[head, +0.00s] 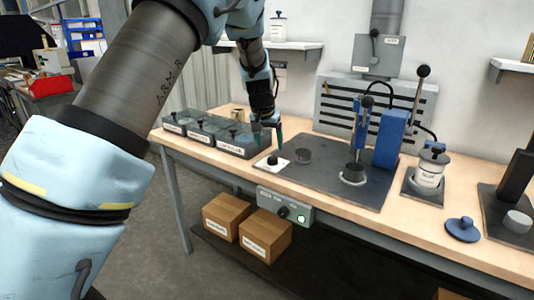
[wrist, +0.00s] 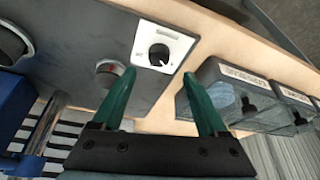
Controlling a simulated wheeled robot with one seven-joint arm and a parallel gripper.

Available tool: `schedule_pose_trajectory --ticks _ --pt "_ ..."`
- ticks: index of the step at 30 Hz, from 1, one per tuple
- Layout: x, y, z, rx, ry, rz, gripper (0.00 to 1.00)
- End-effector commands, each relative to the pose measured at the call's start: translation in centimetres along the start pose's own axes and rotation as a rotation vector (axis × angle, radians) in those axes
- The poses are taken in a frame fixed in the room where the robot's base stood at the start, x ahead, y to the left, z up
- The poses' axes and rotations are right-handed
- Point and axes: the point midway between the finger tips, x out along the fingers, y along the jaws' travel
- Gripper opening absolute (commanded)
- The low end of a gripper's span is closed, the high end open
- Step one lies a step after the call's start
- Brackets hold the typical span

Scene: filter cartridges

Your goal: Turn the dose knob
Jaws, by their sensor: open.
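A black dose knob (wrist: 158,54) with a light pointer mark sits on a white square plate (wrist: 179,43) in the wrist view. In the head view the knob (head: 272,160) and its plate are at the left end of the dark grey panel (head: 325,187). My gripper (wrist: 159,75) is open and empty, with its two green fingers apart. In the wrist view the fingertips point toward the plate, one to each side of the knob in the picture. In the head view my gripper (head: 267,134) hangs above the knob, apparently clear of it.
Several lidded grey bins (head: 210,132) stand left of the panel, close to my gripper. A short grey cylinder (head: 303,156) is right of the knob. A blue press (head: 390,140) with levers and a white labelled jar (head: 431,168) stand further right. A control box (head: 298,208) hangs on the front edge.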

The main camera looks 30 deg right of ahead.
Motion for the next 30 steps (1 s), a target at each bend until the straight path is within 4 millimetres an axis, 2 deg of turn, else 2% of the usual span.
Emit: schedule_pose_trajectory --ticks 6,10,15,23,30 --pt "3.9 -0.1 0.0 -0.002 -0.002 -0.001 0.76" --pt "5.6 -0.1 0.0 0.000 -0.001 -0.001 0.76" --pt "6.6 -0.1 0.0 -0.001 0.000 -0.001 0.76" --pt "6.8 -0.1 0.0 -0.001 0.001 -0.001 0.76" --pt "6.7 -0.1 0.0 -0.001 0.001 -0.001 0.51"
